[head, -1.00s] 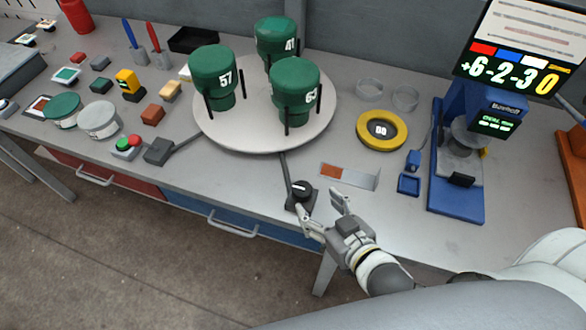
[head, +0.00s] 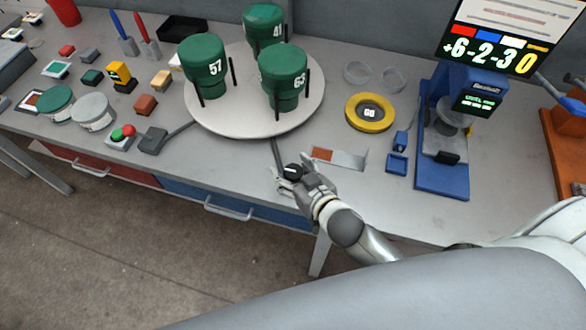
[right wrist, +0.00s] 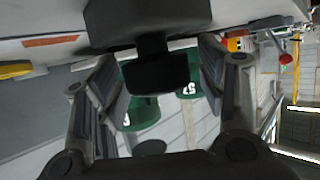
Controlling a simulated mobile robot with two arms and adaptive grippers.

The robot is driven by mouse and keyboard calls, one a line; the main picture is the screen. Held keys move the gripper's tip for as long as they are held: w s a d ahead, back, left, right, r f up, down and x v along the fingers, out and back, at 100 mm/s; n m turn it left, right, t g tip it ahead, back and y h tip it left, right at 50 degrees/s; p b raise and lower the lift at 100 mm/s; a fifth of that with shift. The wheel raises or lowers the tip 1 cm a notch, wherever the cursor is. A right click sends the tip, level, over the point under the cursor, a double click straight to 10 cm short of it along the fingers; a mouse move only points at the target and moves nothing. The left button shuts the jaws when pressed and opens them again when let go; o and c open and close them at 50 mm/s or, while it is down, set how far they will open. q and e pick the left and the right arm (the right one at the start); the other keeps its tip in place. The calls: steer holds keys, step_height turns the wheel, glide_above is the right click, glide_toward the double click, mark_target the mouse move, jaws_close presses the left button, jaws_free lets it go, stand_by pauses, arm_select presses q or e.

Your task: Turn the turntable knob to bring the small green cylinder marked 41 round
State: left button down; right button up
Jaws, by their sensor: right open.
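The round white turntable (head: 225,118) carries three dark green cylinders. The cylinder marked 41 (head: 264,22) stands at the back, the one marked 57 (head: 202,58) at the left. A third (head: 283,65) stands at the front right, its number seeming to start with 6. The black turntable knob (head: 292,170) sits near the table's front edge. My right gripper (head: 293,173) is open, with its fingers on either side of the knob. In the right wrist view the knob (right wrist: 157,75) shows between the spread fingers; contact is unclear. My left gripper is not in view.
A box with red and green buttons (head: 122,136) and a dark grey box (head: 152,141) lie left of the knob. A yellow ring (head: 370,113) and a blue stand (head: 440,178) are at the right. A flat strip (head: 340,158) lies just beyond the gripper.

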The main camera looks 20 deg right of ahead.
steer(key=c, duration=1)
steer(key=shift+o, duration=0.2)
